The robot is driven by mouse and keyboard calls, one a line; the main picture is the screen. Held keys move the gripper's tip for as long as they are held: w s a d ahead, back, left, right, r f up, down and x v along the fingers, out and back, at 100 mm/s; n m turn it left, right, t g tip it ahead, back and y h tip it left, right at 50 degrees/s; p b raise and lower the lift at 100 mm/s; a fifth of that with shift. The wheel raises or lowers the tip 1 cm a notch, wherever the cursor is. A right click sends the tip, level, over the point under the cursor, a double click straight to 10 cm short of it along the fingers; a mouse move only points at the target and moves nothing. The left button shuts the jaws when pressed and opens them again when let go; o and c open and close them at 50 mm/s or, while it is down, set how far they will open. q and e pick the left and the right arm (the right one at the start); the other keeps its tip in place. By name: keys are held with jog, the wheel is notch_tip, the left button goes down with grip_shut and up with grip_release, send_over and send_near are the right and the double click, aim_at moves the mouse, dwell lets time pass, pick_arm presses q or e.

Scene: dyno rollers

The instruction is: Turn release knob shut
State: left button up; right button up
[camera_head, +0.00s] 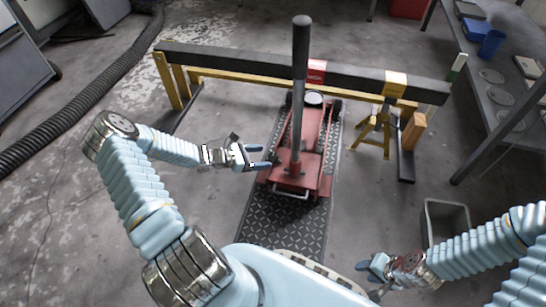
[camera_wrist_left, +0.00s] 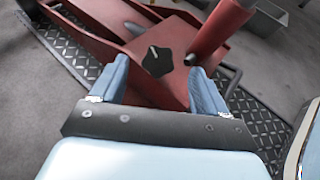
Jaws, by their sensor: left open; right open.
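The release knob (camera_wrist_left: 157,61) is a black lobed knob with a pale pointer line, on the red plate of a floor jack (camera_head: 307,150). It shows in the left wrist view, just beyond and between my open left fingers. My left gripper (camera_wrist_left: 158,88) is open and empty, and apart from the knob as far as I can tell. In the head view my left gripper (camera_head: 262,157) is at the left side of the jack's rear end. The jack's dark handle (camera_head: 300,70) stands upright in its red socket. My right gripper (camera_head: 372,278) is open and empty at the lower right.
A dark beam (camera_head: 350,75) with yellow stands (camera_head: 374,132) crosses behind and over the jack. A tread-plate mat (camera_head: 262,222) lies under the jack. A black hose (camera_head: 85,102) runs along the left.

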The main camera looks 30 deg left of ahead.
aim_at(273, 156)
pick_arm(q)
jog(key=x, duration=0.5)
jog(key=shift+w+d+f+b, duration=0.1)
jog(key=shift+w+d+b, duration=0.15)
jog(key=shift+b, duration=0.1)
jog(key=c, duration=0.9)
